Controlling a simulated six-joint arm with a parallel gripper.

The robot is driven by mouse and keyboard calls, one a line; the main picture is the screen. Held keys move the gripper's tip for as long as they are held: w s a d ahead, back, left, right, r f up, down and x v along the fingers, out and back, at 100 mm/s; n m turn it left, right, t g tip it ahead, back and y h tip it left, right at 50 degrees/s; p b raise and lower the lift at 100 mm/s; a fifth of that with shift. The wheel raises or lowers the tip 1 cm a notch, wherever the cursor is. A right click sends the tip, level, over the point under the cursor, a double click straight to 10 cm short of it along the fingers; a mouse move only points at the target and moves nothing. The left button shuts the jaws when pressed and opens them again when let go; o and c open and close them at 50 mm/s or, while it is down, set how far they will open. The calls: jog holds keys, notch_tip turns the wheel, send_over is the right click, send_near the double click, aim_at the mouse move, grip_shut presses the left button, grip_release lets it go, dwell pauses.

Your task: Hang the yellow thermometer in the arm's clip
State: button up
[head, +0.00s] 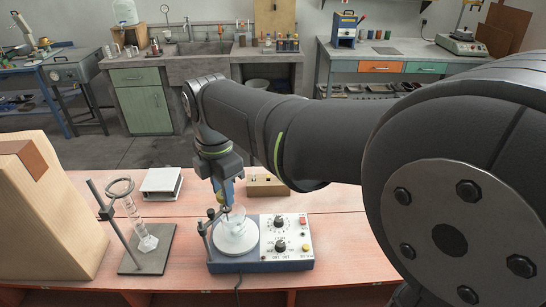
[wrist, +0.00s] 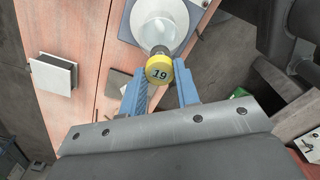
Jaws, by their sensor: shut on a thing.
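The yellow thermometer shows its round cap marked 19 (wrist: 159,69) between the blue fingers of my gripper (wrist: 160,73) in the wrist view; its stem is hidden below the cap. In the head view my gripper (head: 225,190) points down over the stirrer, with a small yellow spot of the thermometer (head: 220,197) beside the fingers. A clear beaker (head: 235,217) stands on the white round plate of the stirrer (head: 291,243). A thin dark post with an arm (head: 205,229) stands at the stirrer's left; its clip is too small to make out. I cannot tell whether thermometer and clip touch.
A ring stand (head: 104,211) with a glass cylinder stands left of the stirrer. A white box (head: 161,183) and a beige box (head: 266,185) lie behind. A large tan block (head: 60,235) fills the left. The bench right of the stirrer (head: 345,235) is clear.

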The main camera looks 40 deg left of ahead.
jog(key=shift+f, duration=1.1)
jog(key=o, duration=1.4)
jog(key=shift+r, duration=3.5)
